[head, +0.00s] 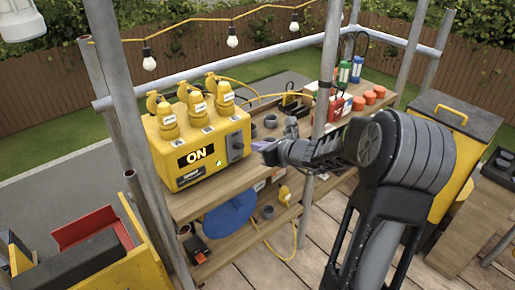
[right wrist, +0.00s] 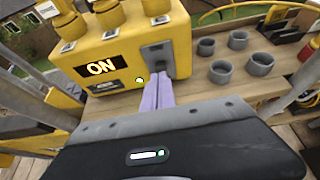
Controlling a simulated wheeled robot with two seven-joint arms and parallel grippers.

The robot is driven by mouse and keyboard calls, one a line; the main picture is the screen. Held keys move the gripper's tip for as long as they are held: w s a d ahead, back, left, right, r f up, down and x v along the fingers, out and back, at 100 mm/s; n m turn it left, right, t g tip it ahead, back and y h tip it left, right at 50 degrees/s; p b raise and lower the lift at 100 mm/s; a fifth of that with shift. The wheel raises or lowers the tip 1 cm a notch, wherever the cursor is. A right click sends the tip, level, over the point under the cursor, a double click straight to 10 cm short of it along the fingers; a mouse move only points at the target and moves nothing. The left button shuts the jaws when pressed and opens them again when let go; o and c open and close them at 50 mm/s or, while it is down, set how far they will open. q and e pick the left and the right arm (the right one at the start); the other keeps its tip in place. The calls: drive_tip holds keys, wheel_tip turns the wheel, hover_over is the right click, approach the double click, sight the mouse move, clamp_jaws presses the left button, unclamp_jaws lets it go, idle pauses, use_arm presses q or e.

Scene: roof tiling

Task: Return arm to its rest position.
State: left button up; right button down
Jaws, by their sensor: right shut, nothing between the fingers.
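My right arm reaches in from the right in the head view. Its gripper (head: 262,147) is in front of the yellow power box (head: 218,135), close to the lever switch on the box's right side. In the right wrist view the two purple fingers (right wrist: 158,94) are together with nothing between them, just below the grey switch plate (right wrist: 158,60). I cannot tell whether the fingertips touch the box. The box's display reads "ON" and a small green light glows beside it. My left gripper is not in view.
The box stands on a wooden shelf (head: 190,205) with several grey rings (right wrist: 222,72) to its right. A metal scaffold pole (head: 325,70) rises close to my right forearm. A yellow bin (head: 455,115) stands at the right, and a blue disc (head: 230,213) is below the shelf top.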

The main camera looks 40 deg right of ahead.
drive_tip(key=shift+s+r, duration=0.35)
drive_tip(key=shift+r, duration=0.05)
idle(0.4)
drive_tip(key=s+a+f+n+g, duration=0.35)
drive_tip(key=f+n, duration=0.25)
drive_tip(key=f, duration=0.2)
drive_tip(key=s+a+f+n+g, duration=0.2)
drive_tip(key=s+a+f+n, duration=0.3)
drive_tip(key=f, duration=0.3)
drive_tip(key=s+a+f+n+g, duration=0.3)
drive_tip(key=a+f+n, duration=0.1)
drive_tip(key=f+n, duration=0.4)
drive_tip(key=s+a+f+n+g+y, duration=0.1)
drive_tip(key=s+a+f+n, duration=0.2)
drive_tip(key=a, duration=0.6)
drive_tip(key=s+a+f+n+g+y, duration=0.1)
drive_tip(key=s+a+f+n, duration=0.3)
drive_tip(key=s+a+n, duration=0.3)
drive_tip(key=s+a+f+n+g+y, duration=0.2)
drive_tip(key=s+a+n, duration=0.3)
drive_tip(key=a, duration=0.8)
drive_tip(key=shift+s+f, duration=0.35)
drive_tip(key=shift+f, duration=0.45)
